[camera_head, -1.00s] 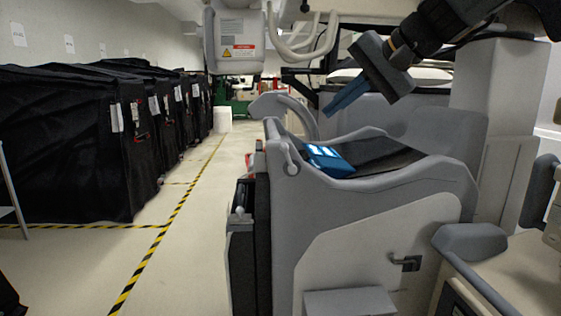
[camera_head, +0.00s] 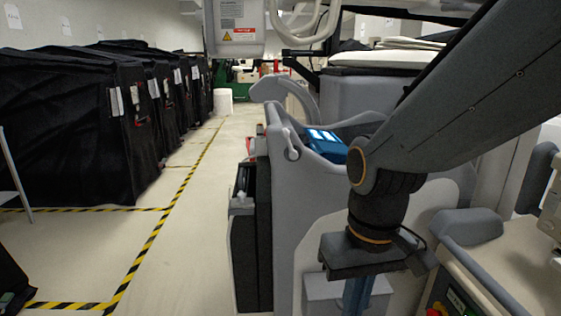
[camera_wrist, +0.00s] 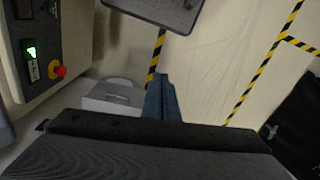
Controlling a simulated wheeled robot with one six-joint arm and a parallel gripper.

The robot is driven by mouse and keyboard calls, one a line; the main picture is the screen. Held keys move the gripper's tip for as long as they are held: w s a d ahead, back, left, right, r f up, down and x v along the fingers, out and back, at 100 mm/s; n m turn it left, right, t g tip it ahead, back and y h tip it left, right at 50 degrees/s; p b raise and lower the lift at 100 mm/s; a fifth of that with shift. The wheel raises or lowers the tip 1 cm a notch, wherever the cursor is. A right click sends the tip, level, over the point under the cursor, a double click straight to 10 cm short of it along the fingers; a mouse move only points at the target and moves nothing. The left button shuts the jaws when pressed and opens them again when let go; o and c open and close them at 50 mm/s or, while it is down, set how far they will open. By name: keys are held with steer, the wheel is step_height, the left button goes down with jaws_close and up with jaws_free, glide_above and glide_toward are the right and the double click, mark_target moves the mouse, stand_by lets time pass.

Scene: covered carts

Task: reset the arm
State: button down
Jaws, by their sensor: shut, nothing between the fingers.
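My gripper (camera_head: 357,294) hangs at the lower right of the head view, pointing down, in front of the grey machine body. Its blue fingers are together with nothing between them; the tips run off the bottom edge. In the wrist view my gripper (camera_wrist: 163,90) shows as two blue fingers side by side, shut, above the floor. My dark arm reaches down to it from the upper right of the head view.
A grey cart-like machine (camera_head: 295,220) with a blue item (camera_head: 328,144) in its top stands close behind my gripper. Covered black carts (camera_head: 75,130) line the left. The aisle floor (camera_head: 195,250) is clear. A panel with a red button (camera_wrist: 58,71) is at left in the wrist view.

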steer(key=d+r+m+p, duration=0.2)
steer(key=d+r+p, duration=0.5)
steer(key=p, duration=0.6)
steer(key=shift+d+r+h, duration=0.2)
steer(key=shift+d+h, duration=0.1)
steer(key=shift+d, duration=0.05)
steer(key=shift+s, duration=0.1)
